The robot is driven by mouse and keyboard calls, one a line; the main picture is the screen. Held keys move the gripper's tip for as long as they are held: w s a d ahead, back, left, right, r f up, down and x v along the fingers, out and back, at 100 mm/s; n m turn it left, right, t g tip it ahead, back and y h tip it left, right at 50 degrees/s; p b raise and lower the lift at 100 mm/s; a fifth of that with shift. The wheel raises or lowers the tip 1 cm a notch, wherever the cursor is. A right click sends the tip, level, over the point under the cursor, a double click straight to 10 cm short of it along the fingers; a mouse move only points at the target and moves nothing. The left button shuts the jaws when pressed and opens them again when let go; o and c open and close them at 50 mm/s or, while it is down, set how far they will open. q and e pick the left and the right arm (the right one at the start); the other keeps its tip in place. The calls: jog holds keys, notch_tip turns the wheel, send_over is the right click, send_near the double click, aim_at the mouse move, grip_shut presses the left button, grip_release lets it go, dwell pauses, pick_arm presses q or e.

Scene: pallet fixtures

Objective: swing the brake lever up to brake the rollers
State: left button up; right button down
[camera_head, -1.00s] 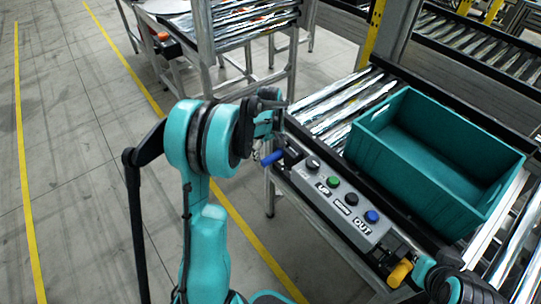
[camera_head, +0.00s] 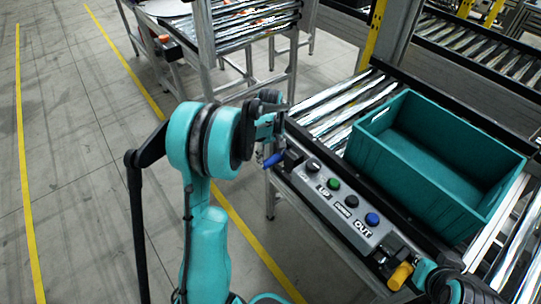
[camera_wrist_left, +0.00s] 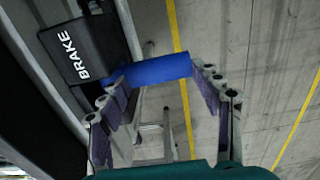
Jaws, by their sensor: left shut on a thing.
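The brake lever has a blue handle (camera_head: 272,160) at the left end of the grey control panel (camera_head: 340,208). In the left wrist view the blue handle (camera_wrist_left: 158,70) runs out from a black block marked BRAKE (camera_wrist_left: 84,48). My left gripper (camera_wrist_left: 160,98) has a finger on each side of the handle and is shut on it. In the head view my left gripper (camera_head: 270,140) is partly hidden by its own wrist. My right arm shows at the lower right edge, by a yellow-orange knob (camera_head: 400,276); its fingers cannot be made out.
A teal crate (camera_head: 372,150) stands on the roller conveyor (camera_head: 335,103) behind the panel. The panel has a green button (camera_head: 333,183), a blue button (camera_head: 372,218) and black ones. Another roller rack (camera_head: 245,22) stands behind. Open floor lies to the left.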

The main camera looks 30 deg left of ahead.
aim_at(271, 158)
pick_arm(q)
jog(key=shift+w+d+r+g, duration=0.1)
jog(key=shift+r+g, duration=0.05)
jog(key=shift+g, duration=0.15)
jog(key=shift+w+d+r+g+y+p, duration=0.1)
jog(key=shift+w+r+g+y+p, duration=0.35)
jog(key=shift+g+p, duration=0.35)
jog(key=shift+w+d+r+g+y, duration=0.15)
jog(key=shift+w+r+g+y, duration=0.15)
jog(key=shift+g, duration=0.5)
jog(key=shift+w+d+r+g+y, duration=0.1)
jog(key=shift+w+r+g+y, duration=0.2)
jog(key=shift+g, duration=0.5)
jog(key=shift+s, duration=0.1)
jog(key=o, duration=1.7)
jog(key=shift+r, duration=0.1)
